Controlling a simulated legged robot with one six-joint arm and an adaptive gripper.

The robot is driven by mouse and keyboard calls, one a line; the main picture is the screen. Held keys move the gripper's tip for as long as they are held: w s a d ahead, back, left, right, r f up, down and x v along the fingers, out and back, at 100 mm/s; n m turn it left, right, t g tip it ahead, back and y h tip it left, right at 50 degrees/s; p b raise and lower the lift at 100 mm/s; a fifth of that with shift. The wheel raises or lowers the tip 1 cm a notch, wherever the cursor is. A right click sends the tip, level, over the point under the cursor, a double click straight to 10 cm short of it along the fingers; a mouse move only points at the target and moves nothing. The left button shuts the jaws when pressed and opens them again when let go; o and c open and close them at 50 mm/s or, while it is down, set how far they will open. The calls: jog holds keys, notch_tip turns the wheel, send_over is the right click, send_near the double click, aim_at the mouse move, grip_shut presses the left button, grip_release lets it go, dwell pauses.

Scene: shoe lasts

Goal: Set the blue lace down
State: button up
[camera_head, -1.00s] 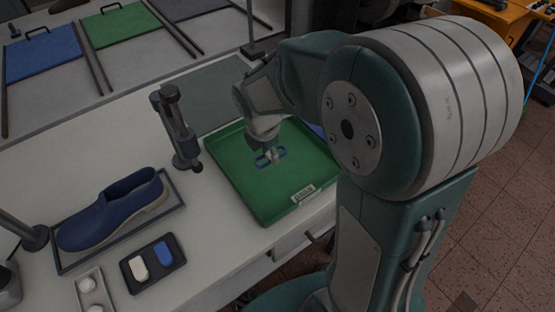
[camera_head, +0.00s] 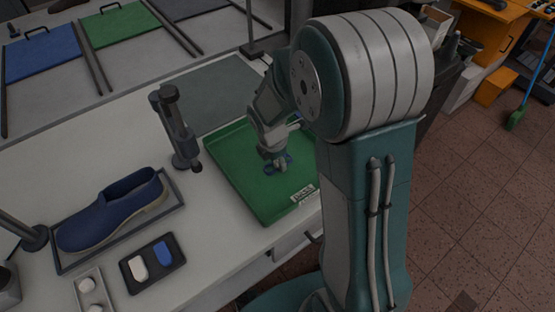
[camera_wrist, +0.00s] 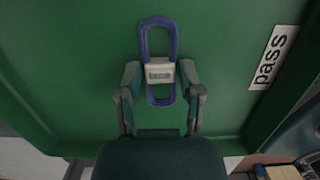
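The blue lace (camera_wrist: 161,38) is a long loop with a white printed band (camera_wrist: 160,72) around its middle. In the wrist view it is over the floor of the green tray (camera_wrist: 80,60), which has a "pass" label. The head view shows the lace (camera_head: 285,160) low in the tray (camera_head: 236,185), partly hidden by my gripper (camera_head: 277,163). My gripper (camera_wrist: 160,78) has one fingertip on each side of the band, with a small gap showing on both sides, so it looks open. I cannot tell whether the lace fully touches the tray floor.
A dark stand (camera_head: 176,130) rises just left of the tray. A blue shoe (camera_head: 110,212) sits in a shallow tray further left. A small dark tray (camera_head: 152,263) holds a white and a blue piece. A grey mat (camera_head: 215,103) lies behind.

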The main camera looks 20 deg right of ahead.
jog(key=shift+o, duration=0.9)
notch_tip(320, 180, up, 12)
jog(key=a, duration=0.2)
jog(key=s+r+m+t+y, duration=0.1)
jog(key=s+r+m+t, duration=0.1)
jog(key=s+r+m, duration=0.3)
jog(key=s+d+r+m+t, duration=0.1)
jog(key=s+r+m+t, duration=0.2)
jog(key=s+m, duration=1)
jog(key=shift+r+m+y, duration=0.4)
jog(key=shift+r+m, duration=0.5)
jog(key=shift+m, duration=0.9)
jog(key=shift+d, duration=0.1)
